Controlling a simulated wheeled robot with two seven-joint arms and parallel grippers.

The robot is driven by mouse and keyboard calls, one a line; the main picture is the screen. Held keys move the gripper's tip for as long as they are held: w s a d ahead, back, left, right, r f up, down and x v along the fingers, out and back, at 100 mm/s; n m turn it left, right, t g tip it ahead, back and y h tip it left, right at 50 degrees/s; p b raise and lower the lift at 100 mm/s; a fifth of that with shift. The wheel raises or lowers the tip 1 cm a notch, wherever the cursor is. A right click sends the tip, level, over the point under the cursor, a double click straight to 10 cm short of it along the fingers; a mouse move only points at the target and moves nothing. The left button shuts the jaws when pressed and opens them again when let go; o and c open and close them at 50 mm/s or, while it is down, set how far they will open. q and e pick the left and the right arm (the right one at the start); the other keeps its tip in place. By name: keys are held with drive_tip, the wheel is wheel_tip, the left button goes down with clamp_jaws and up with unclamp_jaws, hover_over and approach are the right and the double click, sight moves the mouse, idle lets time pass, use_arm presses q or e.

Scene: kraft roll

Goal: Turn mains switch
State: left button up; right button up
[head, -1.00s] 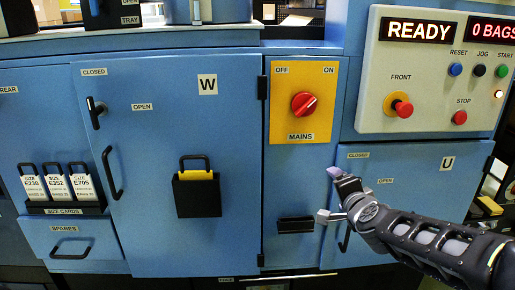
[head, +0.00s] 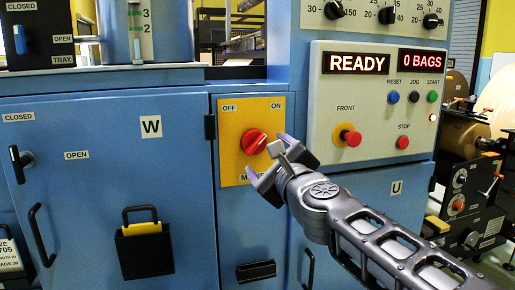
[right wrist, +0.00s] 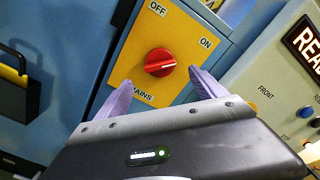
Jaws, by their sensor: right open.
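The mains switch is a round red knob (head: 254,142) on a yellow plate (head: 232,120) marked OFF and ON. The white line on the knob points up and right, toward ON, in the head view. My right gripper (head: 266,160) is in front of the lower right of the plate, close to the knob. In the right wrist view the red knob (right wrist: 160,62) shows beyond and between the two purple fingertips (right wrist: 159,88). The fingers are apart with nothing held between them. The gripper hides part of the MAINS label in the head view. My left gripper is not in view.
A control panel (head: 370,115) reading READY and 0 BAGS, with a red FRONT button (head: 351,137), stands out to the right of the plate. Door W (head: 100,190), with a black pocket (head: 145,255), is at left. Door U (head: 378,205) lies behind my right arm.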

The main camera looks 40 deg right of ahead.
sight(258, 146)
drive_tip(key=b+x, duration=0.1)
drive_tip(key=x, duration=0.6)
drive_tip(key=shift+w+d, duration=0.1)
drive_tip(key=shift+w, duration=0.1)
drive_tip(key=shift+c, duration=0.6)
drive_tip(key=c, duration=1.2)
drive_tip(key=shift+c, duration=0.2)
